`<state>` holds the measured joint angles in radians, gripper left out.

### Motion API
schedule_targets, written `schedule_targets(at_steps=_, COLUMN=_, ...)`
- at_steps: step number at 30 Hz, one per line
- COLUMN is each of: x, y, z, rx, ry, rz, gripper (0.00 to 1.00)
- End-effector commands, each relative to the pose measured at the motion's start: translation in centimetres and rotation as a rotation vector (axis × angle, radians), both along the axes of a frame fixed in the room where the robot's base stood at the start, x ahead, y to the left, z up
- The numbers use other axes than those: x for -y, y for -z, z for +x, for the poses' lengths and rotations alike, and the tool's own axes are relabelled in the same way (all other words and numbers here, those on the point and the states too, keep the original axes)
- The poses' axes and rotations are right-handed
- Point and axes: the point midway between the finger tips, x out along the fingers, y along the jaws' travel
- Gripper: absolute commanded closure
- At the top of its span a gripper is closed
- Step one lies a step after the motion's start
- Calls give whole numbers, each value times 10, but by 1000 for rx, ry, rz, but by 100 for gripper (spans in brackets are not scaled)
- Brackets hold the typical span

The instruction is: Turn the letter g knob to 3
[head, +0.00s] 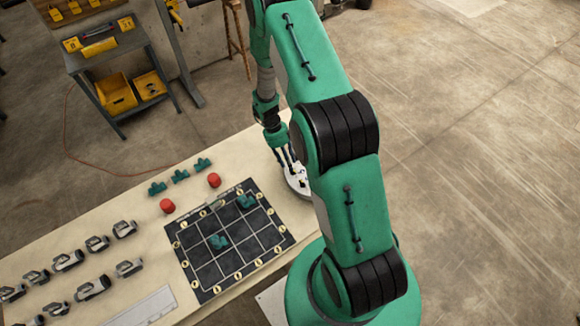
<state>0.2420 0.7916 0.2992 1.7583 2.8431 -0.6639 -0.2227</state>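My gripper (289,162) points down at the right end of the long bench, over a round pale disc (299,191) partly hidden behind my arm. Small dark and yellow details show on the disc by the fingertips. I cannot tell whether the fingers are open, or whether they touch anything. I cannot make out a letter g knob or a number 3. A black grid board (202,268) with small round yellowish markers along its edges lies left of the disc; the markers are too small to read.
Several grey fittings (68,261) line the bench's left part. A dark cart (108,62) with yellow bins stands at the back left. Open floor lies right of my arm.

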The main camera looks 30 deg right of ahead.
Motion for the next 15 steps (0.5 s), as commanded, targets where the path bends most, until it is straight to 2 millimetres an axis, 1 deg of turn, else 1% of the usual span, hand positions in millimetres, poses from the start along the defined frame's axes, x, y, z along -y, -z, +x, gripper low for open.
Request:
schedule_targets(at_steps=2, x=-1, y=-11, z=5, rx=2, ry=-1, rz=0, gripper=65)
schedule_targets(at_steps=15, x=-3, y=-29, z=11, rx=-1, ry=-1, rz=0, gripper=65)
